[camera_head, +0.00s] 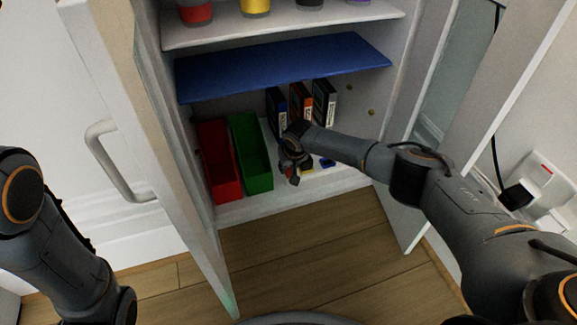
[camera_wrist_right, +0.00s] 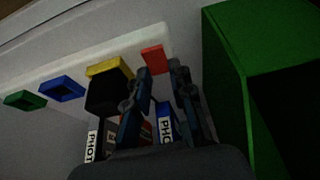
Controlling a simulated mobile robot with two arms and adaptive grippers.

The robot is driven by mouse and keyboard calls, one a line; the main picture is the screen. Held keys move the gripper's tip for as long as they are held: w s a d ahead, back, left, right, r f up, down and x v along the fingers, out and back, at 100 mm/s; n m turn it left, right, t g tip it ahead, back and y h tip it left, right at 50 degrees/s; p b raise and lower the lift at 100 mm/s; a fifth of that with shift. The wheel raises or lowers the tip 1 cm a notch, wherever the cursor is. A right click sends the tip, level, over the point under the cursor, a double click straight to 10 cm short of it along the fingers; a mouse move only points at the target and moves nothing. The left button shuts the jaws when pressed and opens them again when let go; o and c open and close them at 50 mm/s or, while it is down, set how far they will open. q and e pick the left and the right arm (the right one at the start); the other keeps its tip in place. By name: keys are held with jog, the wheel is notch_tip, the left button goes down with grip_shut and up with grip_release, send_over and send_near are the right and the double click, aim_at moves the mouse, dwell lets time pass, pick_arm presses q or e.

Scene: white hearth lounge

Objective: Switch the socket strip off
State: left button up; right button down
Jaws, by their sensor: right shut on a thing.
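A white socket strip (camera_wrist_right: 60,72) lies low inside the open cabinet. It has green (camera_wrist_right: 25,100), blue (camera_wrist_right: 62,88) and yellow (camera_wrist_right: 108,68) sockets and a red switch (camera_wrist_right: 153,57) at one end. A black plug (camera_wrist_right: 105,92) sits at the yellow socket. In the head view my right gripper (camera_head: 290,172) hides most of the strip. In the wrist view my right gripper (camera_wrist_right: 160,68) has its fingertips on either side of the red switch, shut on it. Whether the switch is on or off cannot be told. My left gripper is out of the head view.
A red bin (camera_head: 217,165) and a green bin (camera_head: 250,150) stand left of my right gripper. Several books (camera_head: 300,103) stand behind it, under a blue shelf (camera_head: 285,68). Open doors (camera_head: 185,150) flank the cabinet. A wall socket (camera_head: 545,178) is at the right.

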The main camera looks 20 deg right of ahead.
jog(key=shift+w+r+p, duration=0.35)
jog(key=shift+w+r, duration=0.2)
jog(key=shift+w, duration=0.25)
jog(key=shift+s+f+g, duration=0.1)
jog(key=shift+f+g, duration=0.3)
jog(key=shift+g, duration=0.2)
jog(key=f+g+b, duration=0.1)
jog(key=b, duration=0.3)
jog(key=shift+s+d, duration=0.1)
jog(key=shift+s, duration=0.05)
jog(key=shift+r+g+b, duration=0.1)
jog(key=shift+g+b, duration=0.2)
jog(key=shift+s, duration=0.3)
jog(key=c, duration=1.4)
grip_release()
jog(key=shift+c, duration=0.2)
jog(key=shift+r, duration=0.1)
